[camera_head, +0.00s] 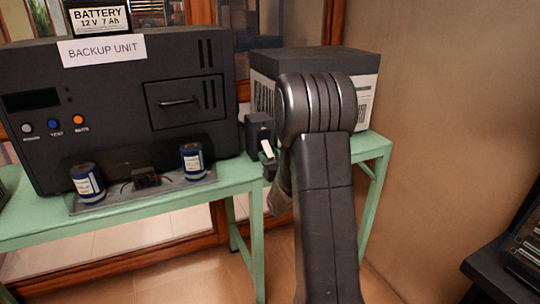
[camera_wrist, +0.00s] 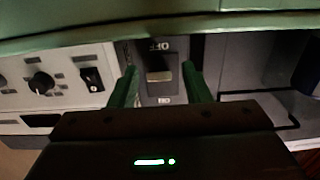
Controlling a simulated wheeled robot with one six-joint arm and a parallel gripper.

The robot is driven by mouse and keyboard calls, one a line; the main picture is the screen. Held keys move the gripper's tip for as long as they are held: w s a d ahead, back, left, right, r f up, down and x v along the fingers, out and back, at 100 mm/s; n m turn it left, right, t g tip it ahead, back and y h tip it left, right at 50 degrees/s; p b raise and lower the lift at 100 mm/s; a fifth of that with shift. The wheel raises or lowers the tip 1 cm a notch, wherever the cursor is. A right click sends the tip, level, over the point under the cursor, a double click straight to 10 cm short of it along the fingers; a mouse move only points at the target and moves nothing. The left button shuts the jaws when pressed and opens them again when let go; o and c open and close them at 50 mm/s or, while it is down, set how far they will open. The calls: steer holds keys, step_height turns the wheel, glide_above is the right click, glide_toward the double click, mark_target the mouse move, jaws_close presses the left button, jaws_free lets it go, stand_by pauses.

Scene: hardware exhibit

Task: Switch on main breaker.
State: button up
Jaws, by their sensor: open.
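In the wrist view, a pale rectangular switch lever (camera_wrist: 159,75) sits on a dark grey panel, which I take for the main breaker. My gripper (camera_wrist: 160,68) is open, with one green finger on each side of the lever. I cannot tell whether either finger touches the lever or the panel.
A control panel with a black knob (camera_wrist: 41,83) and a rocker switch (camera_wrist: 92,79) is left of the breaker.

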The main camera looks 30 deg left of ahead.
steer(key=shift+w+a, duration=0.45)
jaws_close()
